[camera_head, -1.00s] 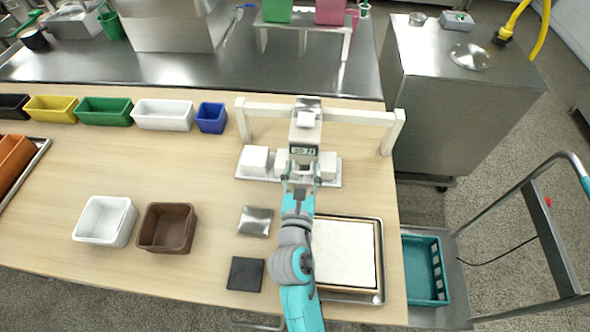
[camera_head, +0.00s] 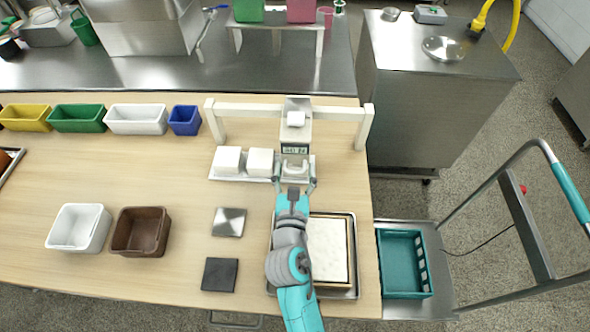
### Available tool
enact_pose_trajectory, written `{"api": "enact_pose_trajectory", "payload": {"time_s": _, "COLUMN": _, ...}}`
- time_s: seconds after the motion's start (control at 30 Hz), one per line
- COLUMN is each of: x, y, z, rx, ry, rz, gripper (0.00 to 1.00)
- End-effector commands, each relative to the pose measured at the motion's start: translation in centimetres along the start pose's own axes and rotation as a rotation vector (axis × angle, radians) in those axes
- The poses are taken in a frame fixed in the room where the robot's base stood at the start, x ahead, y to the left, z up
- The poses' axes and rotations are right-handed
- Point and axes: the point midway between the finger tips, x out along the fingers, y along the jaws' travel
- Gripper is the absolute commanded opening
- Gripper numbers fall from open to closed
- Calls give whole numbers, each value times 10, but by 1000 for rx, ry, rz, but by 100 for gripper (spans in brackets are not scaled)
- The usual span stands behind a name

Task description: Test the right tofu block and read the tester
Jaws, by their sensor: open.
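The white tester (camera_head: 296,132) hangs on a white rail frame (camera_head: 250,108) above a tray (camera_head: 243,179) of tofu. Its small display (camera_head: 294,149) faces me, with digits too small to read surely. The left tofu block (camera_head: 228,160) and middle tofu block (camera_head: 260,162) are in plain view. The tester is over the right end of the tray, and its lower end and my gripper largely hide the right block. My gripper (camera_head: 295,182) is open, its fingers spread just in front of the tester's lower end; I cannot tell whether they touch anything.
A framed white slab on a metal tray (camera_head: 354,225) lies under my arm. A steel plate (camera_head: 229,222), a dark plate (camera_head: 220,274), a brown bin (camera_head: 140,231) and a white bin (camera_head: 78,228) are to the left. A cart with a teal crate (camera_head: 404,263) stands right of the table.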

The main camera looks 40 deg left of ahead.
Motion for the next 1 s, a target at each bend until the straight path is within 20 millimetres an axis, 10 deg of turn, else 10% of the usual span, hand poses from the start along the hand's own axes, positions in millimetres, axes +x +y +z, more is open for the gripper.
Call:
{"api": "enact_pose_trajectory", "payload": {"time_s": 0.6, "x": -98, "y": 0, "z": -1, "rx": -2, "ry": 2, "rz": 2, "gripper": 70}}
{"api": "enact_pose_trajectory", "payload": {"time_s": 1.0, "x": -118, "y": -1, "z": 0, "rx": 0, "ry": 1, "rz": 0, "gripper": 70}}
